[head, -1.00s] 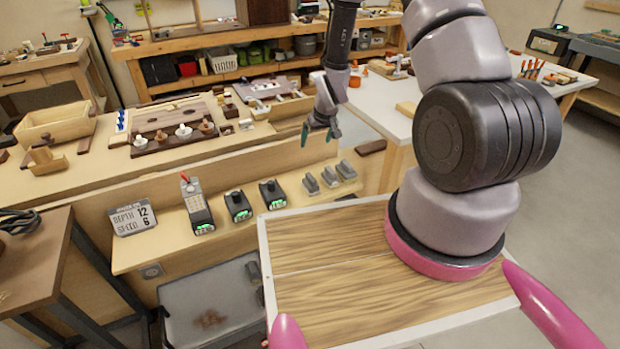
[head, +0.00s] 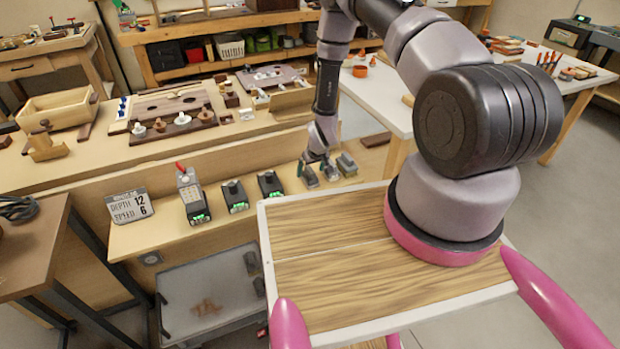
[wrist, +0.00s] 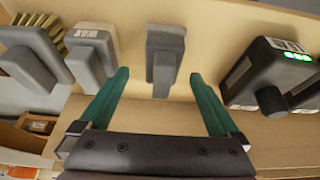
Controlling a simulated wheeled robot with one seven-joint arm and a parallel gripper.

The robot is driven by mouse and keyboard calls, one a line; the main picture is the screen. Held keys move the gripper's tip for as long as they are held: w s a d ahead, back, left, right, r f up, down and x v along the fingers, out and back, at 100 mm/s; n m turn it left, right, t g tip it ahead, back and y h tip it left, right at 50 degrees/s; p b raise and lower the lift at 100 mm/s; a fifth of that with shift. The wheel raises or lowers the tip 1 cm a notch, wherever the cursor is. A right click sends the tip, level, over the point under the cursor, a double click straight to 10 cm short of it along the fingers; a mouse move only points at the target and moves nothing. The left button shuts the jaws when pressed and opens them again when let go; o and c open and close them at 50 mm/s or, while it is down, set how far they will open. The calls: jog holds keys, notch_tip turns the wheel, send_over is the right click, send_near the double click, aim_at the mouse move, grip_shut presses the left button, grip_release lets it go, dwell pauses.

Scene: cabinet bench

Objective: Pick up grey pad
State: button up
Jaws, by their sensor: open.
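Three grey pads stand in a row on the lower shelf. The left one (head: 310,179) is just below my gripper (head: 314,166), with the middle pad (head: 331,171) and the right pad (head: 347,163) beside it. In the wrist view, a grey pad (wrist: 165,50) lies between the two green fingertips, with a gap on each side. The other two pads (wrist: 90,55) (wrist: 32,62) lie left of the left finger there. My gripper is open and points down, holding nothing. Whether the fingertips reach down past the pad's top is unclear.
Black devices with green lights (head: 270,184) stand left of the pads; one (wrist: 265,75) is close to the right finger in the wrist view. A depth and speed display (head: 131,207) stands farther left. The raised bench (head: 100,150) is behind. A wood-topped tray (head: 330,245) is in front.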

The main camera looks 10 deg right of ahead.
aim_at(309, 173)
jog(key=x, duration=0.3)
jog(key=shift+a+f, duration=0.15)
jog(key=shift+f, duration=0.05)
jog(key=shift+c, duration=0.3)
jog(key=c, duration=1.4)
jog(key=shift+c, duration=0.2)
jog(key=shift+r, duration=0.15)
notch_tip(309, 173, up, 10)
jog(key=shift+f, duration=0.1)
